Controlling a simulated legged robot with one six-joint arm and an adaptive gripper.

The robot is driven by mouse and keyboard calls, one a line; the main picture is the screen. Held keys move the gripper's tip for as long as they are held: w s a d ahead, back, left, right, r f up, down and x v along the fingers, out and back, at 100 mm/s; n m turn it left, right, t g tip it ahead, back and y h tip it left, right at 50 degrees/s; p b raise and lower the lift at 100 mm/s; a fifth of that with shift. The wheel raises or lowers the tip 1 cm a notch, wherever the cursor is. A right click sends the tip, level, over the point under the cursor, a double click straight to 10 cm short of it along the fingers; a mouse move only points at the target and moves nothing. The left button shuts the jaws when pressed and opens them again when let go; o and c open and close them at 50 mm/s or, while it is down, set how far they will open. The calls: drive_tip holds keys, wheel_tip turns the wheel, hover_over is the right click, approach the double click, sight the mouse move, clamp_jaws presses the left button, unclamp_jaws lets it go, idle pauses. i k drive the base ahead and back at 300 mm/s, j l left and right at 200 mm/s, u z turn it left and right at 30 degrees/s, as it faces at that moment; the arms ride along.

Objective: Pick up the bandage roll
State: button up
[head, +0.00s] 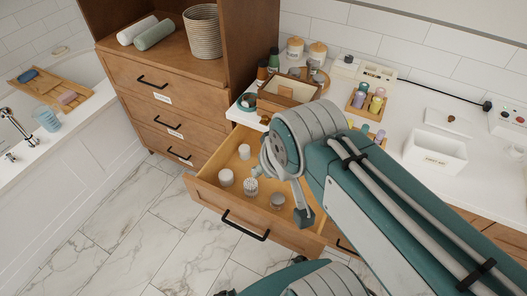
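The wooden drawer (207,193) below the counter is pulled open. In it stand small white cylinders: one at the left (226,177), one at the back (244,152), and a partly hidden one in the middle (257,170). I cannot tell which of them is the bandage roll. A white container with a dotted top (251,188) and a clear jar (277,201) are nearer the drawer front. My gripper (304,217) hangs over the drawer's right part, to the right of the clear jar. Its fingers are not clear, and my arm hides the drawer's right side.
On the counter are a wooden box (289,91), a tray of coloured bottles (367,103), lidded jars (317,53) and a white labelled box (435,152). A wooden cabinet (162,80) stands left of the drawer. Marble floor (130,220) is clear at the lower left.

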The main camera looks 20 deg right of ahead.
sight(245, 150)
drive_tip(key=z, duration=0.25)
drive_tip(key=i+j, duration=0.1)
drive_tip(key=j, duration=0.35)
drive_tip(key=i+j, duration=0.15)
drive_tip(key=j, duration=0.25)
drive_tip(key=i+j+z, duration=0.1)
drive_tip(key=j+z, duration=0.7)
drive_tip(key=z, duration=0.2)
drive_tip(key=i+j+z, duration=0.5)
drive_tip(key=k+l, duration=0.05)
drive_tip(key=k, duration=0.05)
